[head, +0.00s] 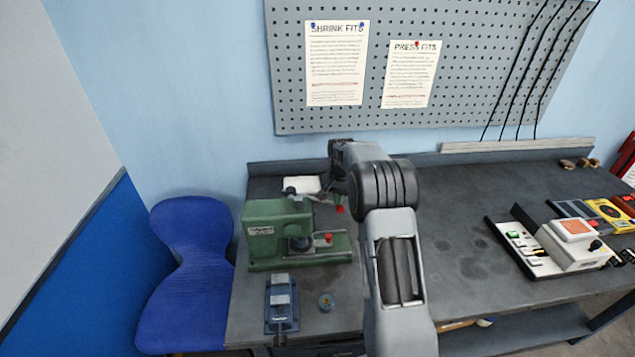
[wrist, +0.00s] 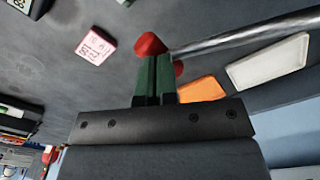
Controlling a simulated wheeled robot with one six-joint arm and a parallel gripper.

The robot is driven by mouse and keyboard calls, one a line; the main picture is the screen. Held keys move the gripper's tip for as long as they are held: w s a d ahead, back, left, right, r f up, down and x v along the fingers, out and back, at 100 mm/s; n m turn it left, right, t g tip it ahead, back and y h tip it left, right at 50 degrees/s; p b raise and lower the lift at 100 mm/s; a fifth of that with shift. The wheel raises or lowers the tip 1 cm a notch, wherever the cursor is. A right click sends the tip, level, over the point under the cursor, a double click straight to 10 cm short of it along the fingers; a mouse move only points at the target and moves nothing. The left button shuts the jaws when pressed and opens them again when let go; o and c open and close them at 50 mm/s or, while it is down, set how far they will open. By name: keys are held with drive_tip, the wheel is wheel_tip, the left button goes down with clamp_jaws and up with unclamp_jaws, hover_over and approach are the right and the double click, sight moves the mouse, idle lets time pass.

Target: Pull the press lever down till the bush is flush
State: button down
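The green press (head: 272,237) stands on the left part of the bench. Its lever is a metal rod (wrist: 245,35) with a red knob, which shows in the wrist view (wrist: 150,44) at my fingertips and in the head view (head: 340,209). My gripper (wrist: 156,62) has its green fingers close together on the knob, with red showing on both sides of them. In the head view my arm hides most of the gripper and part of the lever. I cannot make out the bush or how deep it sits.
A blue vice (head: 281,305) and a small round part (head: 326,302) lie in front of the press. A white tray (wrist: 268,62), an orange item (wrist: 201,90) and a pink label block (wrist: 96,44) show in the wrist view. A white device (head: 570,245) stands right; mid-bench is clear.

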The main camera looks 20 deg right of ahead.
drive_tip(key=shift+f, duration=0.2)
drive_tip(key=shift+a+f+b, duration=0.3)
drive_tip(key=shift+f+b, duration=0.15)
drive_tip(key=shift+f, duration=0.15)
drive_tip(key=shift+a+f+b, duration=0.25)
drive_tip(key=shift+f+b, duration=0.15)
drive_tip(key=shift+f, duration=0.3)
idle(0.3)
drive_tip(key=shift+d+r+p, duration=0.15)
drive_tip(key=shift+r+p, duration=0.35)
drive_tip(key=shift+r, duration=0.2)
drive_tip(key=shift+s+d+r+p, duration=0.1)
drive_tip(key=shift+d+r+p, duration=0.2)
drive_tip(key=shift+r, duration=0.3)
drive_tip(key=shift+w+d+r+p, duration=0.1)
drive_tip(key=shift+d+r+p, duration=0.15)
drive_tip(key=shift+r+p, duration=0.25)
drive_tip(key=shift+s+d+r+p, duration=0.1)
drive_tip(key=shift+d+r+p, duration=0.15)
drive_tip(key=shift+r, duration=0.55)
